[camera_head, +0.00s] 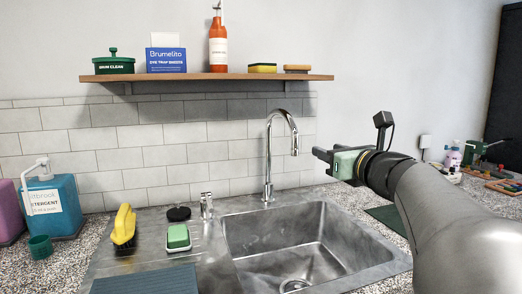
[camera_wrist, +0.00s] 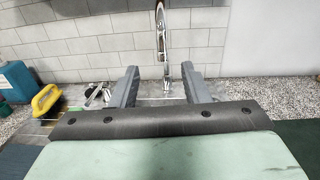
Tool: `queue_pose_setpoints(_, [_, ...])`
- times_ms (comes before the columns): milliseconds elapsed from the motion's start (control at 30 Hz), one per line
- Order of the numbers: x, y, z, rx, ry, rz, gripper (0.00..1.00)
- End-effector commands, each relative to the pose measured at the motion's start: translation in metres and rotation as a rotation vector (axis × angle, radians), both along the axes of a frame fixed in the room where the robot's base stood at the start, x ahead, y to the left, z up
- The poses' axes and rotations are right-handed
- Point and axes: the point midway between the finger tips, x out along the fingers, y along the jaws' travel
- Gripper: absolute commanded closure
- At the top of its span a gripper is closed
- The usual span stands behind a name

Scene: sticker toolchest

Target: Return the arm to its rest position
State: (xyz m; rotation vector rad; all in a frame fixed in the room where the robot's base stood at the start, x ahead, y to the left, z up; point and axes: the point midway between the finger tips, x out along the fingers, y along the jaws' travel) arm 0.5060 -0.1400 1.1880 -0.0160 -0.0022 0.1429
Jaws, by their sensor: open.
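My gripper (camera_head: 324,157) is held in the air at the right of the sink, in front of the tiled wall. Its fingers point left towards the faucet (camera_head: 268,150) in the head view and stay apart from it. In the wrist view my gripper (camera_wrist: 160,83) has its two fingers spread wide, with nothing between them but the view of the faucet (camera_wrist: 161,45) beyond. My arm reaches in from the lower right of the head view.
The steel sink (camera_head: 228,240) lies below. A yellow brush (camera_head: 123,225) and a green-and-white sponge (camera_head: 178,237) lie left of it. A teal detergent bottle (camera_head: 55,205) stands far left. A wooden shelf (camera_head: 215,78) with several items hangs above. Tools and bottles crowd the far right counter.

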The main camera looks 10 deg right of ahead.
Motion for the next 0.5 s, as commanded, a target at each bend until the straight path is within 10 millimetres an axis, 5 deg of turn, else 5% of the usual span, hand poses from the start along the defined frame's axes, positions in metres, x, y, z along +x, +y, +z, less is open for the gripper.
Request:
queue_pose_setpoints(167, [0.001,0.005,-0.002,-0.027,0.013,0.013,0.58])
queue_pose_setpoints(267, [0.000,0.029,-0.016,-0.161,0.074,0.078,0.58])
queue_pose_setpoints(367, [-0.009,0.074,-0.048,-0.439,0.175,0.236,0.58])
queue_pose_setpoints(500, [-0.056,0.141,-0.113,-0.983,0.280,0.630,0.58])
